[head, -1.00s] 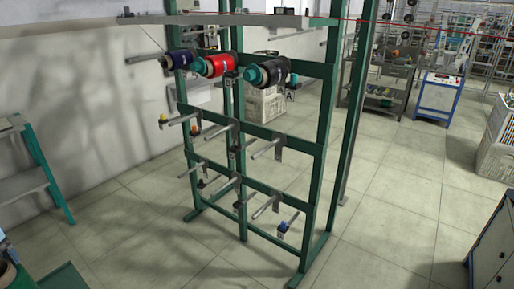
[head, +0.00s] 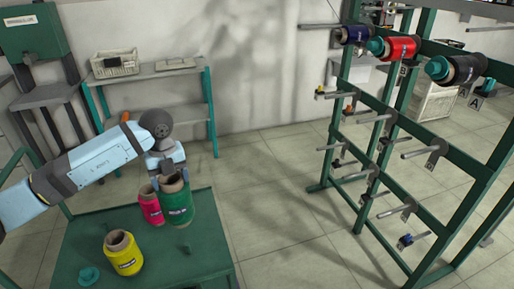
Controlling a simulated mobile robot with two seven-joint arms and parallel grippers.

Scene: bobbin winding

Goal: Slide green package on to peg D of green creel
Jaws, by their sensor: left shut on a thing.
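The green package (head: 179,207) stands upright on the green cart top (head: 190,262), right beside a pink package (head: 150,207). My left gripper (head: 166,177) points down at the top of the green package and is shut on it, by its tube as far as I can see; the fingertips are partly hidden. The green creel (head: 480,175) stands at the right, with bare pegs (head: 418,152) in its middle and lower rows. The label A shows on the creel, but I cannot read which peg is D. My right gripper is not in view.
A yellow package (head: 122,254) and a small teal piece (head: 88,277) are on the cart. Blue (head: 354,35), red (head: 402,47) and black (head: 462,68) packages fill the creel's top pegs. A shelf (head: 155,100) stands behind. Floor between cart and creel is clear.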

